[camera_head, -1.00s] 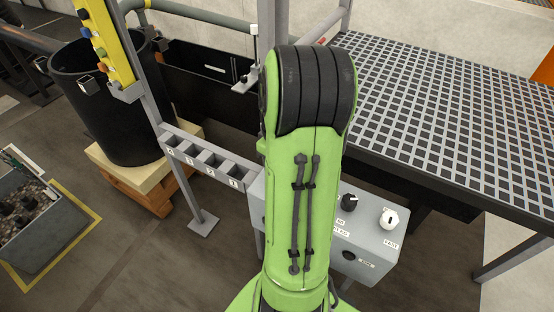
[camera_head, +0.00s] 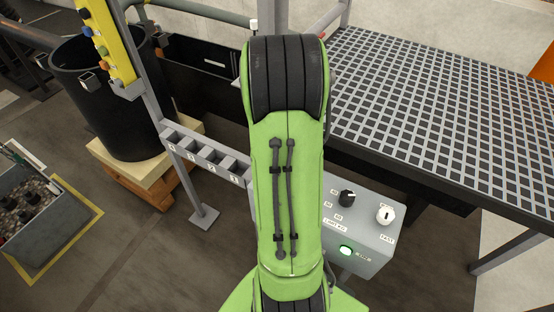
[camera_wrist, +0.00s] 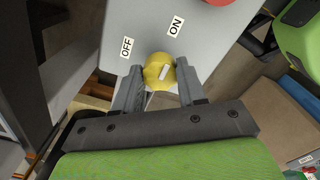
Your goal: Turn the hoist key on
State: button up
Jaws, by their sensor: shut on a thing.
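The hoist key is a round yellow knob (camera_wrist: 158,68) with a white mark, on the grey control box (camera_wrist: 150,20) in the wrist view. An OFF label (camera_wrist: 127,47) is up and left of it and an ON label (camera_wrist: 176,27) up and right. The white mark slants up and right, toward ON. My gripper (camera_wrist: 160,76) is shut on the key, one finger on each side. In the head view my green arm hides the key and my gripper. A green lamp (camera_head: 346,250) on the box front is lit.
The grey box (camera_head: 378,262) also carries a black knob (camera_head: 347,197) and a white knob (camera_head: 384,214). A red part (camera_wrist: 218,2) sits at the wrist view's top. A grating platform (camera_head: 440,120) is right, a slotted rack (camera_head: 205,155) left.

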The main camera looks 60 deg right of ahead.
dwell(0.3)
jog(key=o, duration=1)
jog(key=shift+o, duration=0.2)
notch_tip(320, 180, up, 16)
jog(key=p, duration=0.5)
jog(key=shift+f, duration=0.15)
